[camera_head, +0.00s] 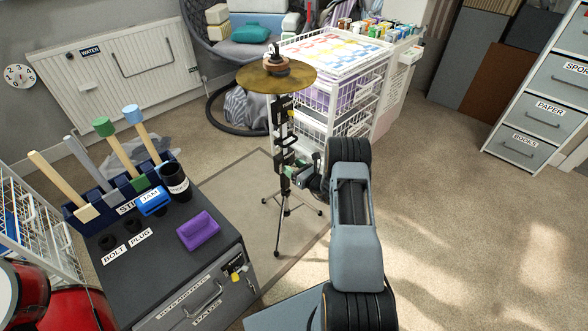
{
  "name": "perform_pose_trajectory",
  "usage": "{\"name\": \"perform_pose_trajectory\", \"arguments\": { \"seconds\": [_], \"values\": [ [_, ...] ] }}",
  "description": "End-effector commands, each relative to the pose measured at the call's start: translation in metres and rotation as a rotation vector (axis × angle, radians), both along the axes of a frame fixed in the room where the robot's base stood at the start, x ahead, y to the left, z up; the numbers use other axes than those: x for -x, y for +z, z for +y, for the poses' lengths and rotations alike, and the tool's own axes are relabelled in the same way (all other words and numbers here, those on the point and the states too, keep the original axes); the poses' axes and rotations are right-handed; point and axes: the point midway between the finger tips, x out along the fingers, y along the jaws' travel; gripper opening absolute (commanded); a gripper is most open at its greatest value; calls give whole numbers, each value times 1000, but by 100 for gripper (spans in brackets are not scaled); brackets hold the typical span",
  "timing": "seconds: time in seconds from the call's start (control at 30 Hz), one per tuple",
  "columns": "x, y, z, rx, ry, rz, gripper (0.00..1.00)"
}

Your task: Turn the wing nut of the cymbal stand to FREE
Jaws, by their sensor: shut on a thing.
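The cymbal stand (277,215) stands upright on a tripod in the middle of the floor, with a brass cymbal (262,81) on top. Dark and white label plates sit along its post. My gripper (291,171) reaches in from the right at the lower half of the post, under the cymbal. It is shut on the wing nut at the post. The nut itself is mostly hidden by the fingers and too small to read, so I cannot tell which way it points.
A dark cabinet (150,262) with a purple block (198,231) and a tool rack stands at the left front. A white wire-basket trolley (375,75) stands behind the stand. The carpet on the right is clear up to the labelled drawers (530,110).

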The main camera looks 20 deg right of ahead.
Motion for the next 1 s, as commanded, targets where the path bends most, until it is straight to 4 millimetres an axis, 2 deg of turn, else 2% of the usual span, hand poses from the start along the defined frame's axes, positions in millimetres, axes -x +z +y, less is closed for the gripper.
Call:
{"name": "perform_pose_trajectory", "arguments": {
  "seconds": [0.23, 0.27, 0.5, 0.8, 1.0],
  "values": [
    [0, 0, 0, 12, 1, -6, 36],
    [0, 0, 0, 12, 1, -6, 62],
    [0, 0, 0, 12, 0, -6, 85],
    [3, 1, -2, 11, -1, -4, 85],
    [28, 3, -12, 8, -3, -3, 85]
  ]
}}
